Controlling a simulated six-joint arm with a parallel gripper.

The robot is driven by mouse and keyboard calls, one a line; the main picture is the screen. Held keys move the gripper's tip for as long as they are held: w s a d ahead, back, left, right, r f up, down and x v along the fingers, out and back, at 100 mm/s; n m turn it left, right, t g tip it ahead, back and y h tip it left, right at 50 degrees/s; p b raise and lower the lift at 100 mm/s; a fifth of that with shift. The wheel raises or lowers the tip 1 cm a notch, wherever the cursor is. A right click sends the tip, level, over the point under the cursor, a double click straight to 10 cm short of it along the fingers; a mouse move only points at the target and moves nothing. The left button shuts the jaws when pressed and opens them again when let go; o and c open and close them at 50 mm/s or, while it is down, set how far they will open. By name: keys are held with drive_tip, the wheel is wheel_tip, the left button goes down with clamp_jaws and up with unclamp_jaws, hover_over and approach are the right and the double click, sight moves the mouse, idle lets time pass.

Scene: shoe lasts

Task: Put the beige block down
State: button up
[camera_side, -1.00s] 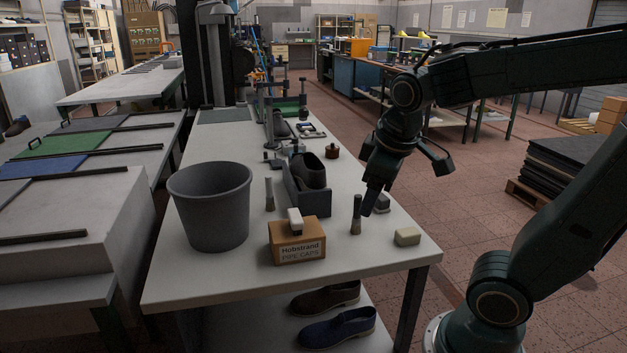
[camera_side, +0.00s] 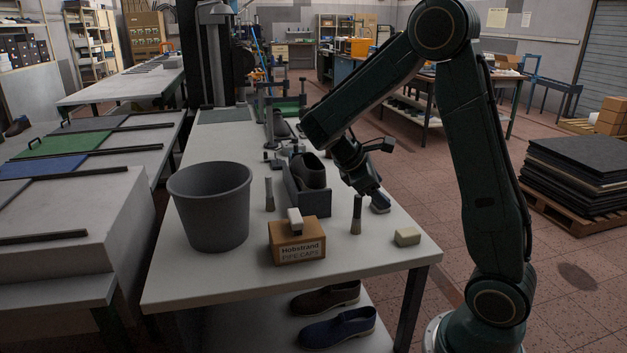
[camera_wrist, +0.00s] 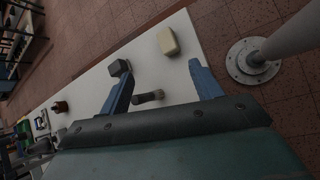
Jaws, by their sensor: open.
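The beige block (camera_side: 407,237) rests on the white table near its front right corner, with nothing touching it. In the wrist view, the beige block (camera_wrist: 168,41) lies ahead of the jaws, apart from both fingers. My gripper (camera_side: 377,203) is low over the table's right edge, behind the beige block. In the wrist view, my gripper's blue fingers (camera_wrist: 160,70) are spread wide with nothing held between them. A small grey block (camera_wrist: 119,66) is at the left fingertip; I cannot tell whether they touch.
A brush-like upright tool (camera_side: 356,215) stands close left of my gripper. A cardboard box (camera_side: 296,244) with a white block (camera_side: 295,219) on top, a shoe in a grey holder (camera_side: 309,197) and a grey bin (camera_side: 211,205) stand further left. The table's front strip is clear.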

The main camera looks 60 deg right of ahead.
drive_tip(key=s+d+f+n+g+h, duration=0.1)
drive_tip(key=d+f+n+g, duration=0.2)
drive_tip(key=d+f+g, duration=0.1)
drive_tip(key=shift+d, duration=0.2)
approach(408, 231)
drive_tip(key=shift+s+d+f, duration=0.2)
drive_tip(key=shift+s+f, duration=0.1)
drive_tip(key=shift+f, duration=0.1)
drive_tip(key=shift+s+d+f, duration=0.15)
drive_tip(key=shift+f, duration=0.1)
drive_tip(key=shift+s+d+f, duration=0.15)
drive_tip(key=shift+s+d, duration=0.1)
drive_tip(key=shift+x, duration=3.1)
drive_tip(key=shift+c, duration=0.4)
